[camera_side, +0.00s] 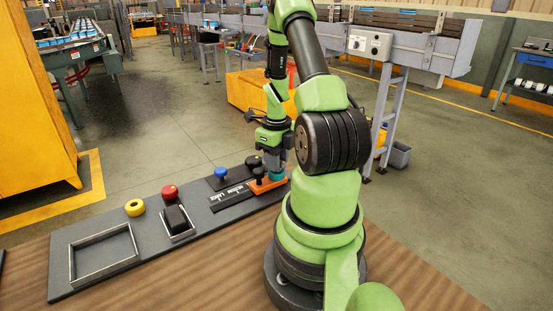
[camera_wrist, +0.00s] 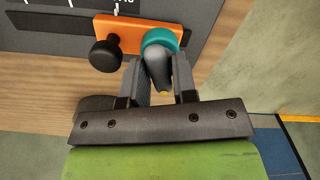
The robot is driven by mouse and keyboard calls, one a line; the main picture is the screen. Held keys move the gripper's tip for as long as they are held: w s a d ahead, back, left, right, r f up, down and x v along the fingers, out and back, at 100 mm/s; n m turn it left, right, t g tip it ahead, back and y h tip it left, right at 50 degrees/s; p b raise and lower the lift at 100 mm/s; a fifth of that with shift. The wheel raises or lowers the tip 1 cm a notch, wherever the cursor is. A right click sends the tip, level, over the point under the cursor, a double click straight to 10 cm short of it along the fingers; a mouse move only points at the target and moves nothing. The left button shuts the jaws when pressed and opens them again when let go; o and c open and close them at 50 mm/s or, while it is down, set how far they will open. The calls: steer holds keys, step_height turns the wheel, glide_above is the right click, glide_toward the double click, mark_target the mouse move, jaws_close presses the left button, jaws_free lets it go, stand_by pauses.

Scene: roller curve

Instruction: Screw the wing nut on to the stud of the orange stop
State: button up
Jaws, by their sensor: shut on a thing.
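The orange stop (camera_side: 264,187) sits at the right end of the dark board; it also shows in the wrist view (camera_wrist: 127,35). A black round knob (camera_wrist: 104,55) stands on its left part. The wing nut (camera_wrist: 159,37) appears as a teal round piece with a grey wing-like part, over the right part of the stop. It shows teal in the side view (camera_side: 277,175). My gripper (camera_wrist: 158,75) is shut on the grey part, one jaw on each side; it also points down in the side view (camera_side: 275,158). The stud is hidden, so I cannot tell how far the nut sits on it.
The board (camera_side: 75,240) bears a blue knob (camera_side: 221,173), a red knob (camera_side: 169,191), a yellow ring (camera_side: 134,207), a black block (camera_side: 177,218) and an empty square frame (camera_side: 101,274). A marked scale strip (camera_side: 233,194) lies left of the stop.

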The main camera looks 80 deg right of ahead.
steer(key=shift+m, duration=1)
steer(key=o, duration=1)
steer(key=shift+c, duration=0.5)
steer(key=shift+c, duration=0.2)
steer(key=shift+r, duration=0.1)
steer(key=shift+r, duration=1.7)
steer(key=n, duration=0.4)
steer(key=shift+n, duration=0.4)
steer(key=n, duration=0.2)
steer(key=shift+n, duration=0.4)
